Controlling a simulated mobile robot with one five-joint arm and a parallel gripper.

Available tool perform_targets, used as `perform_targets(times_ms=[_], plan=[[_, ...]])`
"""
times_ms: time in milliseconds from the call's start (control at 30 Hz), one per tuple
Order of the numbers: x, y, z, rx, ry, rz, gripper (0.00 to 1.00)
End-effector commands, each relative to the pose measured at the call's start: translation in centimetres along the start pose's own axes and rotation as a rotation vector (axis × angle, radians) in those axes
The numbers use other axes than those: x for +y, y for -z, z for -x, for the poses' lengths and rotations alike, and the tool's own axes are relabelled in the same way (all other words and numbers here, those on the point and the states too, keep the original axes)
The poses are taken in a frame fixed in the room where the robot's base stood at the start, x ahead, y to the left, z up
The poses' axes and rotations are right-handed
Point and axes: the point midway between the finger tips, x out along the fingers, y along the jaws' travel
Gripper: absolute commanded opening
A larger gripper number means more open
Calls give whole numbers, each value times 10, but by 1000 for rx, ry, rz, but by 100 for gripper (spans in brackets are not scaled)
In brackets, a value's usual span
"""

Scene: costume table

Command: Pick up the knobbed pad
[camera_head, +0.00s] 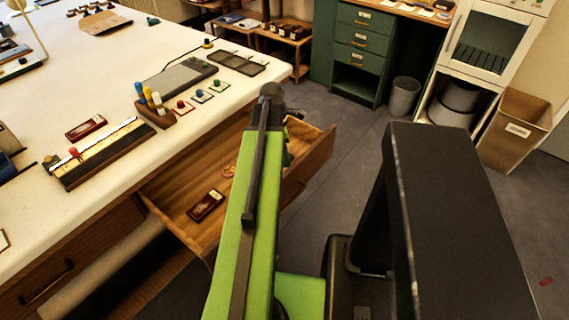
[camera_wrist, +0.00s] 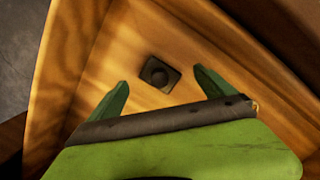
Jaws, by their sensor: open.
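A small dark square pad with a round knob on top (camera_wrist: 159,73) lies on the wooden floor of the open drawer in the wrist view. My gripper (camera_wrist: 160,82) is open, its two green fingers spread apart on either side of the pad's line. The pad shows just beyond and between the fingertips, and nothing is held. How high the fingers are above it I cannot tell. In the head view my green arm reaches over the open drawer (camera_head: 178,190) and hides the pad and the gripper.
Drawer walls surround the pad; one wall (camera_wrist: 62,70) shows at left. A dark red case (camera_head: 206,205) and a small orange item (camera_head: 229,171) lie in the drawer. The white table (camera_head: 105,95) above holds small knobbed pieces (camera_head: 203,96) and a bottle rack (camera_head: 155,112).

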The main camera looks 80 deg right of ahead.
Motion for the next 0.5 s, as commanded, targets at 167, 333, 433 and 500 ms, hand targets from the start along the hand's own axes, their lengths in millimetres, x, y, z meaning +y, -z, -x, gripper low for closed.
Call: perform_targets(times_ms=[167, 333, 433, 500], plan=[[0, 1, -27, 0, 0, 0, 94], [0, 1, -24, 0, 0, 0, 94], [0, 1, -24, 0, 0, 1, 83], [0, 1, -24, 0, 0, 1, 74]])
